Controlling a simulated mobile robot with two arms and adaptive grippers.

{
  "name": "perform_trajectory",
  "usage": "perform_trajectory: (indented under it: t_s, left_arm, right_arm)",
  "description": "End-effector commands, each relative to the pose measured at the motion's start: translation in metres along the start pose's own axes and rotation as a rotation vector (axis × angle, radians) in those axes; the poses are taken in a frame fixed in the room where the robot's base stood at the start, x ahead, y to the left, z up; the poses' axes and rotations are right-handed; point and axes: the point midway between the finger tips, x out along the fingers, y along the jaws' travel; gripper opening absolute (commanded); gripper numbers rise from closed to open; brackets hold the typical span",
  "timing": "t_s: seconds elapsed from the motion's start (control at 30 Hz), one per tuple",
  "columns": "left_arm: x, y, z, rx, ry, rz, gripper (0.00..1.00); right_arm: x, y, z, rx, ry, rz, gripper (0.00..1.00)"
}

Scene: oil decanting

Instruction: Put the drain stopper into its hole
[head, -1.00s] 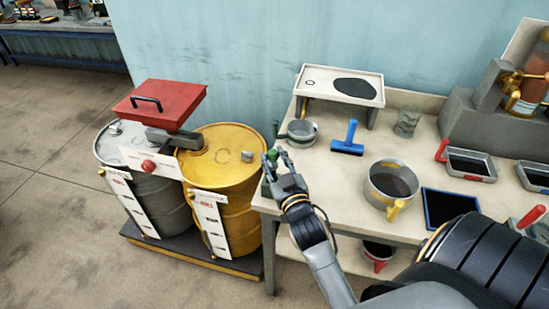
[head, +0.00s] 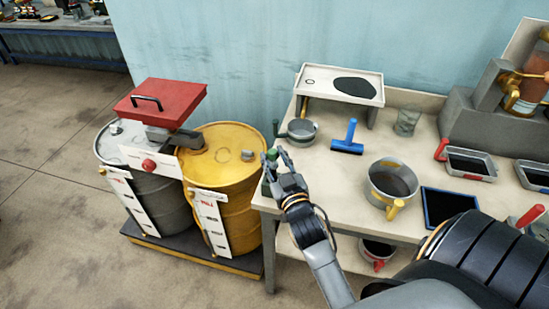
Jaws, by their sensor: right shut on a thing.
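My right gripper (head: 275,165) is shut on a small green thing (head: 268,184), perhaps the drain stopper, at the left front edge of the workbench. The fingers hide much of it. A raised pale stand (head: 327,92) at the back of the bench has a small dark-rimmed ring (head: 310,81) and a large black oval (head: 355,87) in its top. I cannot tell for certain which one is the stopper's hole. The green thing is well apart from the stand. My left gripper is not in view.
A small grey pot (head: 303,133) stands between my gripper and the stand. A yellow drum (head: 220,170) stands left of my gripper.

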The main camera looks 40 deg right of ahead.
Motion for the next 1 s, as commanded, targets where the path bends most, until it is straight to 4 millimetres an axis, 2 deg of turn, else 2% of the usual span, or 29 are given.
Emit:
perform_trajectory:
  t_s: [1.0]
  left_arm:
    - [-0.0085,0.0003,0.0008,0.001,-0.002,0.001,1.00]
  right_arm:
    - [0.0001,0.0002,-0.0012,0.001,0.002,0.000,0.00]
